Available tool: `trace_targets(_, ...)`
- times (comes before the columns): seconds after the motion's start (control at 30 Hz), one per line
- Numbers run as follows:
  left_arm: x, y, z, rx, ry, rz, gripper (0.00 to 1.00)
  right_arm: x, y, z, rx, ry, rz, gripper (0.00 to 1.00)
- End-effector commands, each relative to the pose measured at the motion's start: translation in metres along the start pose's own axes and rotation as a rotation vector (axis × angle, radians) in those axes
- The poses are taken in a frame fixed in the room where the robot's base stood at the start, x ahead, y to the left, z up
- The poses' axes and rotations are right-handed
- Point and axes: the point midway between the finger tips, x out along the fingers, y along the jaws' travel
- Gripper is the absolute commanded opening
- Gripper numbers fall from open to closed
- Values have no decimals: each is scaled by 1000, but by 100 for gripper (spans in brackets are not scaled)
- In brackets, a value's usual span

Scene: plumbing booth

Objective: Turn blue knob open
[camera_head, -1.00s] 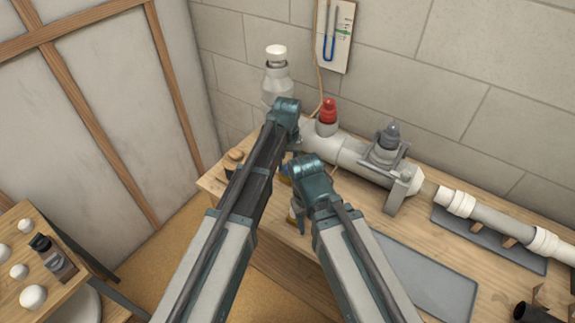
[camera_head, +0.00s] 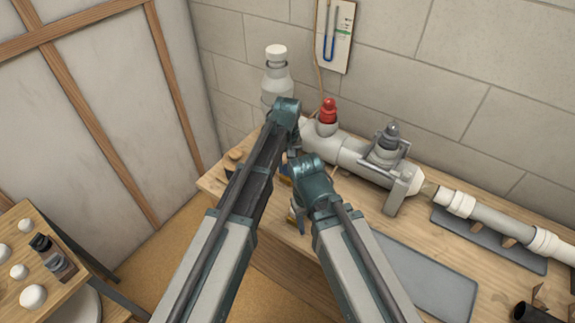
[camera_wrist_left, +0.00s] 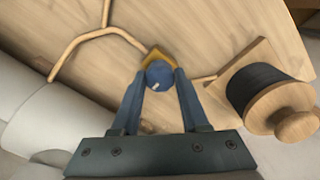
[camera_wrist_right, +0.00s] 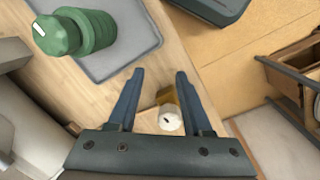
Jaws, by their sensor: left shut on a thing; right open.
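The blue knob (camera_wrist_left: 159,74) sits on a yellow-brown base on the wooden bench, with a small pale mark on its top. My left gripper (camera_wrist_left: 160,80) is shut on it, one finger on each side. In the head view the left gripper is mostly hidden by its own arm, and a bit of blue and yellow (camera_head: 285,172) shows between the arms. My right gripper (camera_wrist_right: 155,80) is open. A white knob (camera_wrist_right: 170,118) on a brown base lies between its fingers, nearer the right finger; I cannot tell whether they touch.
A white pipe assembly with a red cap (camera_head: 328,111) and a grey clamp (camera_head: 388,145) runs along the bench's back. A green knob (camera_wrist_right: 57,35) stands on a grey mat (camera_wrist_right: 140,42). A black-wrapped spool (camera_wrist_left: 270,95) stands right of the blue knob.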

Motion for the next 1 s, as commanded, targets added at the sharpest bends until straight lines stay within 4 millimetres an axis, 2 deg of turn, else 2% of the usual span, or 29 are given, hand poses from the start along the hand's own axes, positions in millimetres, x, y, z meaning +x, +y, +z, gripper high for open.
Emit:
trace_targets(0.17,0,0,0,-1,0,0,0,0,0,0,0,0,0,50)
trace_targets(0.2,0,0,0,-1,0,0,51,0,0,0,0,0,0,50)
trace_targets(0.33,0,0,0,0,0,0,74,0,0,0,0,0,0,50)
trace_targets(0.73,-3,0,0,0,0,0,74,-3,0,0,0,0,0,50)
trace_targets(1.0,-25,0,0,1,0,0,74,-25,2,2,0,0,0,50)
